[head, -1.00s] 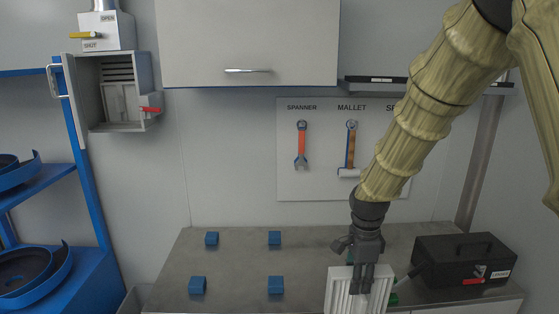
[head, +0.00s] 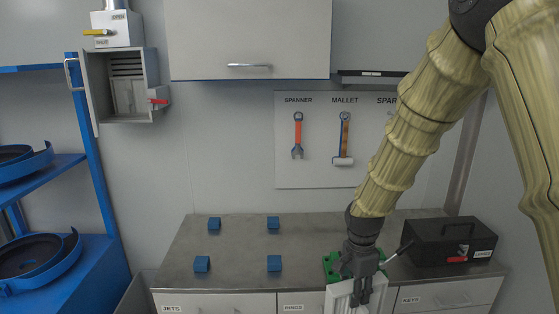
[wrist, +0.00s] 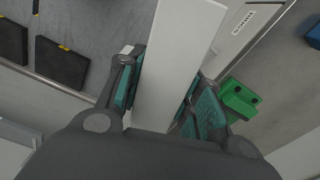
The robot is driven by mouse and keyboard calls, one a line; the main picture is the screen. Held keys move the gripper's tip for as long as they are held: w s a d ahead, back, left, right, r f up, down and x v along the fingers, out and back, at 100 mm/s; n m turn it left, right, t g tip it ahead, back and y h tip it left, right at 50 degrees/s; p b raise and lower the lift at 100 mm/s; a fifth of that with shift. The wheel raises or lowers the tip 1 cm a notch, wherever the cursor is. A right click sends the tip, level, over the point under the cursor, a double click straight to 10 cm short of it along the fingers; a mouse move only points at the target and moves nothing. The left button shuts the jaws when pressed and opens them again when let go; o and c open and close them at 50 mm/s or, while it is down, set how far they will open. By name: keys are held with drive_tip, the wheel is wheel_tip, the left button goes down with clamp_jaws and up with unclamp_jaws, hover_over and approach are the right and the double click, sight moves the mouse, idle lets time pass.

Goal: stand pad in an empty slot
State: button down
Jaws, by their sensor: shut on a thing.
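My gripper (head: 362,288) is shut on a white ribbed pad (head: 338,302), at the bottom of the head view in front of the bench's front edge. The lower part of the pad is cut off by the picture. In the wrist view the pad (wrist: 172,70) is a pale flat slab between the two teal-lined fingers of my gripper (wrist: 160,95). A green block-like holder (head: 330,264) on the bench is partly hidden behind my gripper. A green piece with dark holes (wrist: 238,98) shows right of the fingers in the wrist view. I cannot make out an empty slot.
Several blue blocks (head: 202,264) stand on the grey bench (head: 240,245). A black toolbox (head: 450,243) is at its right end. Labelled drawers (head: 220,302) face me. Dark slabs (wrist: 62,64) show in the wrist view.

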drive_tip(key=s+a+f+n+b, duration=0.1)
drive_tip(key=s+f+n, duration=0.2)
drive_tip(key=f+n, duration=0.4)
drive_tip(key=s+f+n+b, duration=0.2)
drive_tip(key=f+n, duration=0.5)
drive_tip(key=f, duration=0.6)
drive_tip(key=shift+s+a+f+n, duration=0.35)
drive_tip(key=shift+s+n, duration=0.05)
drive_tip(key=shift+s, duration=0.45)
drive_tip(key=shift+a, duration=0.1)
